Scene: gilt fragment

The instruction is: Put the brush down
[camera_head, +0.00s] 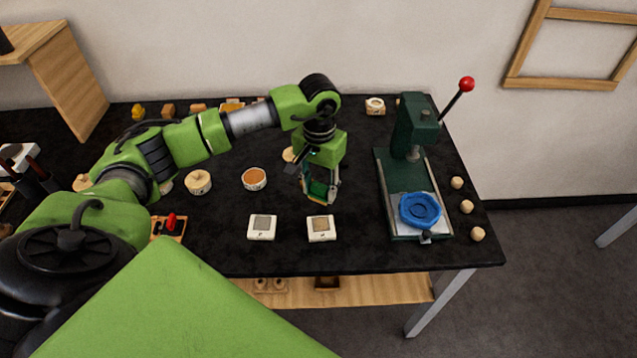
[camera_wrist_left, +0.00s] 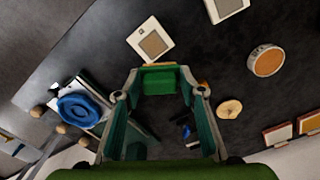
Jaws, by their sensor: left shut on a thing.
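My left gripper (camera_head: 320,198) is over the middle of the black table, pointing down. It is shut on a small green thing with a tan lower edge, which I take to be the brush (camera_head: 318,189). In the left wrist view the brush (camera_wrist_left: 159,81) shows as a green block between the two fingertips of the gripper (camera_wrist_left: 158,92). It is just behind the white square tile with a tan inset (camera_head: 321,229). I cannot tell whether the brush touches the table. My right gripper is not in view.
A green press (camera_head: 413,130) with a blue round piece (camera_head: 420,210) stands at right, wooden balls (camera_head: 466,206) beyond it. A second white tile (camera_head: 262,228), an orange-filled round dish (camera_head: 254,179) and a red-handled item (camera_head: 171,221) lie left. Bare table (camera_head: 355,180) shows between gripper and press.

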